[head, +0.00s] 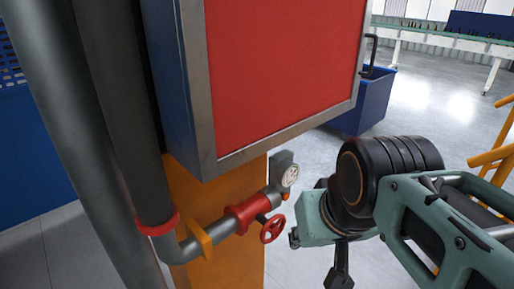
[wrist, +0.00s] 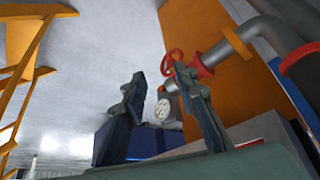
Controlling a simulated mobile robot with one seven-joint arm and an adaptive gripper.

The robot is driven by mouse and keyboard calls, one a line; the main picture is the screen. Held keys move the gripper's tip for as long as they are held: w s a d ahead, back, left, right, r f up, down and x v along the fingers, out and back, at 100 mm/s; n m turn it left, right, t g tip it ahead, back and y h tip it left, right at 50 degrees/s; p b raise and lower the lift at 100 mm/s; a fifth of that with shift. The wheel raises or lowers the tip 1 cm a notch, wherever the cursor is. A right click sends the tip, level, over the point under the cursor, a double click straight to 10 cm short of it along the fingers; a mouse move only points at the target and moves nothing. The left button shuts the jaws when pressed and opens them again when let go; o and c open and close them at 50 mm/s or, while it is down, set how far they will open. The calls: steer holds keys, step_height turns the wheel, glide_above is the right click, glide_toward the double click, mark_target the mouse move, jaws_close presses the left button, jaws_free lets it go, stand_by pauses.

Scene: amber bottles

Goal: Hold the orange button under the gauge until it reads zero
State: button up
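The round white gauge (head: 290,175) sits in a grey housing at the end of the pipe in the head view; its reading is too small to make out. A small orange button (head: 285,196) shows just below its face. In the wrist view the gauge (wrist: 162,112) appears between my fingers, farther off, and I cannot make out the button there. My gripper (wrist: 159,73) is open, with its two fingers apart and nothing between them. In the head view my gripper (head: 338,277) points down, right of and below the gauge, apart from it.
A red handwheel (head: 272,229) sticks out from the pipe near the gauge. A red-fronted cabinet (head: 285,70) hangs above, before an orange panel (head: 240,255). A blue bin (head: 372,103) stands behind. Yellow railings (head: 492,157) are at the right; open floor lies between.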

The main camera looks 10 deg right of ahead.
jaws_close()
stand_by(1.2)
